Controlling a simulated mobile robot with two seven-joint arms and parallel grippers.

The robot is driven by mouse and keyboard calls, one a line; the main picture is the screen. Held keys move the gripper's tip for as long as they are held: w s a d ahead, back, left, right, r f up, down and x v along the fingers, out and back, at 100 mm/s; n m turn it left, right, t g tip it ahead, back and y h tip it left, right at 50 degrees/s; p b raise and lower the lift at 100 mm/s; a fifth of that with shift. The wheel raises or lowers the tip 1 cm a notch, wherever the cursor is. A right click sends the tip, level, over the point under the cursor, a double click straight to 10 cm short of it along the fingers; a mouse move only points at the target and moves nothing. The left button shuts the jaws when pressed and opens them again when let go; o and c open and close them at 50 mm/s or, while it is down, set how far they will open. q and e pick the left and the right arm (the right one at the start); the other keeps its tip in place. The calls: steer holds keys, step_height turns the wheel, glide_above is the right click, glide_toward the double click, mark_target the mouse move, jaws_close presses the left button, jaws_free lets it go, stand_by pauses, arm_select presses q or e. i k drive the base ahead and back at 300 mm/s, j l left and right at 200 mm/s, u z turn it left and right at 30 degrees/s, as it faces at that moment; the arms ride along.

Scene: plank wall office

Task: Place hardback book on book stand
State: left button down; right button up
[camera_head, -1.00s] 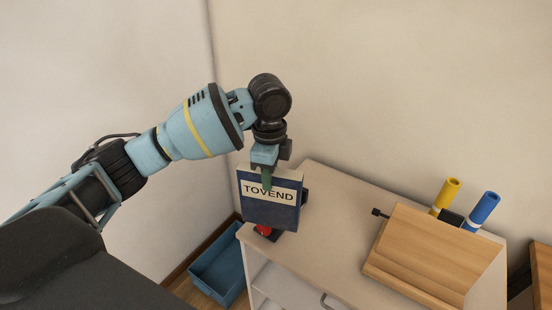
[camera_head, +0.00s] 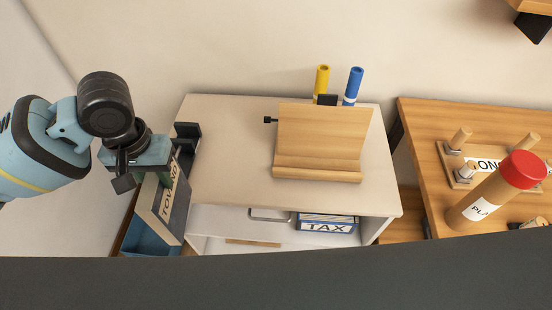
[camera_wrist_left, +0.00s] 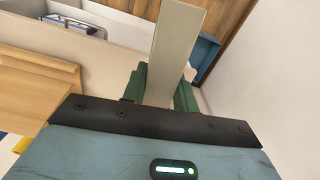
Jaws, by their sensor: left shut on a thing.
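The dark blue hardback book (camera_head: 175,207), with "TOVEND" on a pale band, hangs from my left gripper (camera_head: 168,168) at the cabinet's left front corner. The gripper is shut on the book's upper edge. In the left wrist view, the pale book (camera_wrist_left: 178,45) stands between the green fingers (camera_wrist_left: 160,88). The wooden book stand (camera_head: 322,140) is on the cabinet top, to the right of the book and apart from it. It is empty, with a ledge along its front. It also shows at the left wrist view's left (camera_wrist_left: 38,88). My right gripper is out of view.
The cabinet top (camera_head: 228,125) is clear between the book and the stand. Yellow (camera_head: 321,78) and blue (camera_head: 353,85) cylinders stand behind the stand. A black holder (camera_head: 187,132) is at the left edge. A blue bin (camera_head: 143,240) is below; a desk (camera_head: 425,120) is at right.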

mark_target(327, 169)
steer(key=l+z, duration=0.25)
steer(key=l, duration=0.85)
steer(key=i+l+z, duration=0.1)
steer(key=l+z, duration=0.15)
steer(key=l, duration=0.8)
